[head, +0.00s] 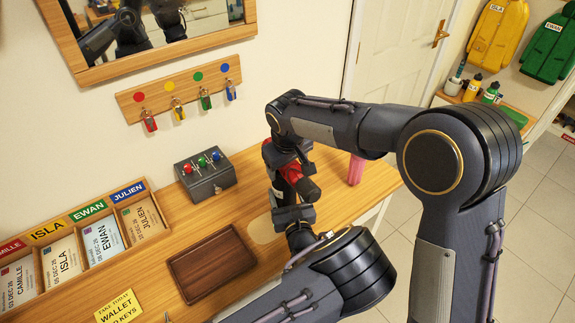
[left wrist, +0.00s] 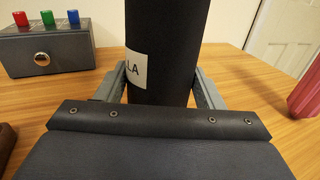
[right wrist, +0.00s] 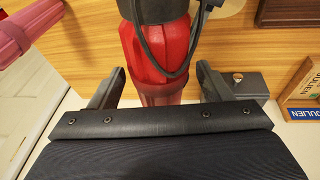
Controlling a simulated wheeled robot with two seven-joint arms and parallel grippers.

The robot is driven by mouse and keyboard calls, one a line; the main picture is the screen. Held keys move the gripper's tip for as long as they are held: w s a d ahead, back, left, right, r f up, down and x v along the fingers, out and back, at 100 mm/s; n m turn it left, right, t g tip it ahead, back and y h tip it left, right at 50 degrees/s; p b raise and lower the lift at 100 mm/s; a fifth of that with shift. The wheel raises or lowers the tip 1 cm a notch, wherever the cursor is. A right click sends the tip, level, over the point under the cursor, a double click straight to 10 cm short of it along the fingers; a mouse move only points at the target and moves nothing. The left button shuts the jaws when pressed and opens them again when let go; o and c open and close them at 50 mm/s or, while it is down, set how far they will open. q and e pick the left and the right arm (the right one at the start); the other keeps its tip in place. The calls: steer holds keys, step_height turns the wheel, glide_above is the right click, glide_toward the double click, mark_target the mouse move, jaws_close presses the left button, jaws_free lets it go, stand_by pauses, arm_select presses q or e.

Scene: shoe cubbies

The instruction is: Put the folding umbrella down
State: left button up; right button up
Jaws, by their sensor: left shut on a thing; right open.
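The folding umbrella has a red body (head: 291,171) and a black handle. My left gripper (head: 295,213) is shut on the black handle (left wrist: 165,40), which carries a white label partly reading "LA". The left wrist view shows the handle between both fingers, above the wooden table. My right gripper (head: 284,150) is open, its fingers on either side of the red body (right wrist: 160,50) with a gap visible. A black strap loops over the red part in the right wrist view. My arms hide much of the umbrella in the head view, so contact with the table cannot be told.
A dark brown tray (head: 176,264) lies on the wooden table left of my left gripper. A grey box (head: 206,178) with coloured knobs stands behind it. A pink ribbed object (head: 356,168) stands to the right. Labelled card slots (head: 75,240) line the left; keys hang above.

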steer(key=c, duration=1.3)
steer(key=shift+o, duration=0.2)
steer(key=shift+r, duration=0.1)
